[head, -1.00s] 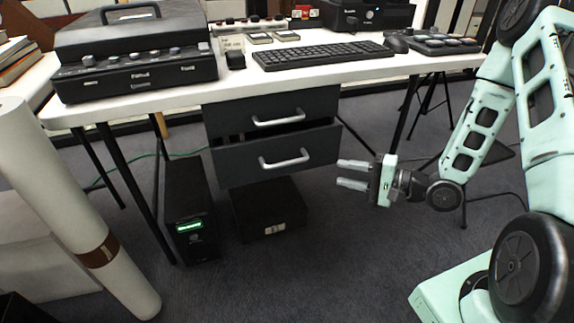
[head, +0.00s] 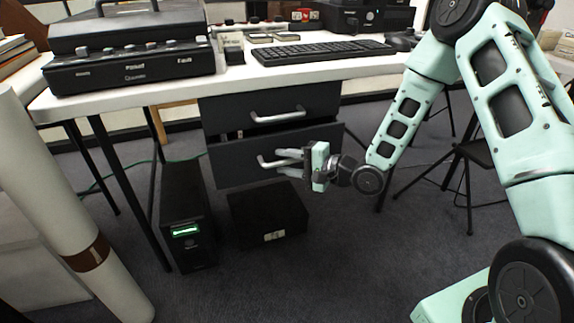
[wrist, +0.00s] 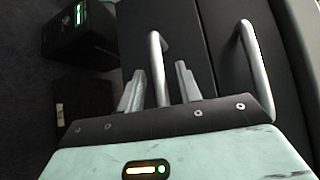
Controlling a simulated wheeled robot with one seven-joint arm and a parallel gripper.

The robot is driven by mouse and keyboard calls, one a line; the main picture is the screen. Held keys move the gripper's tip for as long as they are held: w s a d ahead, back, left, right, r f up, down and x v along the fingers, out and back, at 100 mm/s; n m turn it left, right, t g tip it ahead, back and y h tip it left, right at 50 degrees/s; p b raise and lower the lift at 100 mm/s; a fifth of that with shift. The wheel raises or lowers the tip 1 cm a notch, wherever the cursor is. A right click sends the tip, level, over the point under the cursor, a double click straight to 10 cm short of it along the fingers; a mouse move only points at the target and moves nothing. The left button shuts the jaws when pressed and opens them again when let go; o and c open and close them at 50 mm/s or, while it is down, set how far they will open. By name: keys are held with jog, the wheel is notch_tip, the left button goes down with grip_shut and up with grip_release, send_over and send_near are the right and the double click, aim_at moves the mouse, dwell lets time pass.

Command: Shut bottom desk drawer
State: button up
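The bottom desk drawer (head: 235,165) is dark grey with a silver bar handle (head: 268,162); it stands partly open, its front sticking out beyond the top drawer (head: 225,113). My gripper (head: 289,162) is at the right part of that handle. In the wrist view the gripper's two fingers (wrist: 160,90) are apart, one on each side of the bottom handle (wrist: 157,62). I cannot tell whether either finger touches it. The top drawer's handle (wrist: 252,60) is to the right in the wrist view.
A black computer tower (head: 187,215) with a green light and a black box (head: 268,212) stand on the floor below the drawers. The white desk top (head: 300,72) holds a keyboard (head: 320,52) and equipment. Grey carpet in front is clear.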

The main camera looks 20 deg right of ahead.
jog(key=shift+a, duration=0.1)
grip_shut()
jog(key=shift+w+p, duration=1)
jog(key=shift+w, duration=1.25)
jog(key=shift+r, duration=0.1)
grip_release()
jog(key=p+v, duration=0.5)
jog(key=v, duration=1.2)
jog(key=shift+s, duration=0.15)
